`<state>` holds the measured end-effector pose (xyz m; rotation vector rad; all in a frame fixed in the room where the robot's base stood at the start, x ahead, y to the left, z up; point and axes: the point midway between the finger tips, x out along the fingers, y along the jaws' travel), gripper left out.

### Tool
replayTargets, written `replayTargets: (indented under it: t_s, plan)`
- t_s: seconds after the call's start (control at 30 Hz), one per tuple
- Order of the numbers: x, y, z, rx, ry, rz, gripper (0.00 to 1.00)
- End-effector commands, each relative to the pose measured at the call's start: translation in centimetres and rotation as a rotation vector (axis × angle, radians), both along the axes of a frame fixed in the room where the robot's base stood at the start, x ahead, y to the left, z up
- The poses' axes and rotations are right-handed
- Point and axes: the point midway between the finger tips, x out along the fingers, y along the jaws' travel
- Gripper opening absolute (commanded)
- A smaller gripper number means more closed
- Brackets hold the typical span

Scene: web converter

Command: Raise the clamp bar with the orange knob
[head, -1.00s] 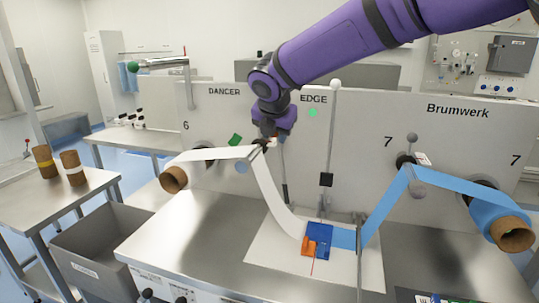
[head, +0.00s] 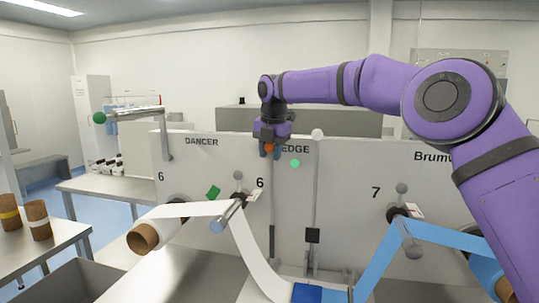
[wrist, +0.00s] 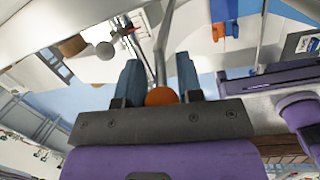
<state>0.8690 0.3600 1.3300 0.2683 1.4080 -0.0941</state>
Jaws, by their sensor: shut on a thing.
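My gripper (head: 269,152) is shut on the orange knob (head: 269,148) at about the height of the DANCER and EDGE labels. The wrist view shows the orange knob (wrist: 161,96) between the two blue-grey fingers of my gripper (wrist: 160,78). The thin grey clamp bar (head: 272,215) runs from below my gripper nearly straight down to the table. It also shows in the wrist view (wrist: 161,45), leading away from the knob. The bar's foot is near the white web.
A second upright bar with a white knob (head: 317,134) and a black block stands just right. A white roll (head: 143,237) is at left. A blue web (head: 383,262) runs at right. A green-knobbed arm (head: 99,118) sticks out at upper left.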

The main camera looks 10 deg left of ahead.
Motion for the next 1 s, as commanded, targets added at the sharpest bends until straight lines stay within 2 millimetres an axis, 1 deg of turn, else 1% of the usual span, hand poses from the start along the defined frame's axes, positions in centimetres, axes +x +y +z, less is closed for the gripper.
replayTargets:
  t_s: [0.03, 0.47, 0.5, 0.57, 0.87, 1.0]
  plan:
    - [0.2, -0.1, -0.4, -0.004, 0.008, -0.001, 0.0]
    - [0.4, -0.2, -0.4, -0.003, 0.01, -0.004, 0.0]
    - [0.4, -0.2, -0.4, -0.003, 0.01, -0.004, 0.42]
    - [0.4, -0.2, -0.4, -0.003, 0.01, -0.004, 0.56]
    - [0.2, -0.1, -0.1, -0.002, 0.009, -0.001, 0.56]
    - [0.1, -0.1, 1.1, 0.001, 0.006, -0.001, 0.56]
